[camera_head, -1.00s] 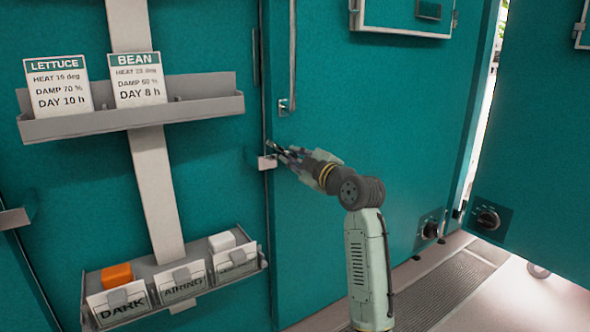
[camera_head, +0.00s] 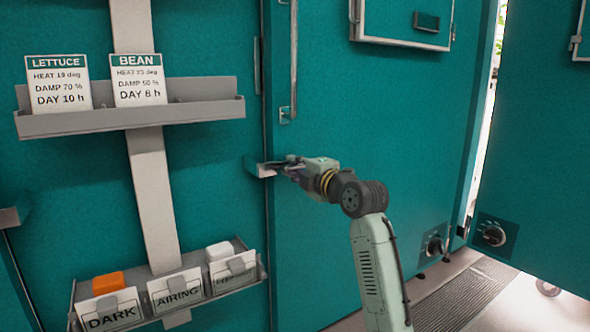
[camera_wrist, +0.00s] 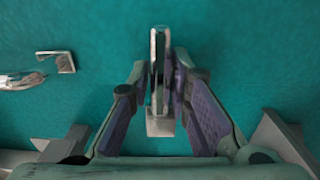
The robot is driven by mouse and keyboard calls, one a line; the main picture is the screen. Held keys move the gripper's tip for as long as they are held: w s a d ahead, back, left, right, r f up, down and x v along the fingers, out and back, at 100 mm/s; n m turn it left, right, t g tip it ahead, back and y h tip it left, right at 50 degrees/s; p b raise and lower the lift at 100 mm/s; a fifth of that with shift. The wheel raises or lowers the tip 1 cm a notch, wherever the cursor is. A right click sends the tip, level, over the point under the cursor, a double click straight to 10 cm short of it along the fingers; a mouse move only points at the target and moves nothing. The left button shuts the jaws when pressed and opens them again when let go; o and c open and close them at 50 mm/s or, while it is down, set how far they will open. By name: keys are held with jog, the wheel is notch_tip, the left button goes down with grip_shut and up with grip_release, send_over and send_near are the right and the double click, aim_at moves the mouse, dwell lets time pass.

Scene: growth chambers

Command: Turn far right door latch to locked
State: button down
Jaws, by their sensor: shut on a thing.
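The latch (camera_head: 265,170) is a small pale metal piece at the left edge of the teal chamber door (camera_head: 350,120), below the long vertical bar handle. My gripper (camera_head: 287,164) is at the latch, reaching it from the right. In the wrist view, an upright metal lever (camera_wrist: 158,65) with a pale block at its lower end stands between the fingers. My gripper (camera_wrist: 160,80) is shut on this lever. The fingers hide part of the latch in the head view, and I cannot tell whether it is at locked.
The bar handle (camera_head: 293,60) runs above my gripper. A rack with LETTUCE and BEAN cards (camera_head: 170,113) and a lower bin with DARK and AIRING cards (camera_head: 75,300) hang at left. Another teal door (camera_head: 545,150) stands at right, with a bright gap beside it.

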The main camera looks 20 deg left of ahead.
dwell(0.4)
jog(key=c, duration=1.6)
grip_release()
jog(key=v, duration=1.2)
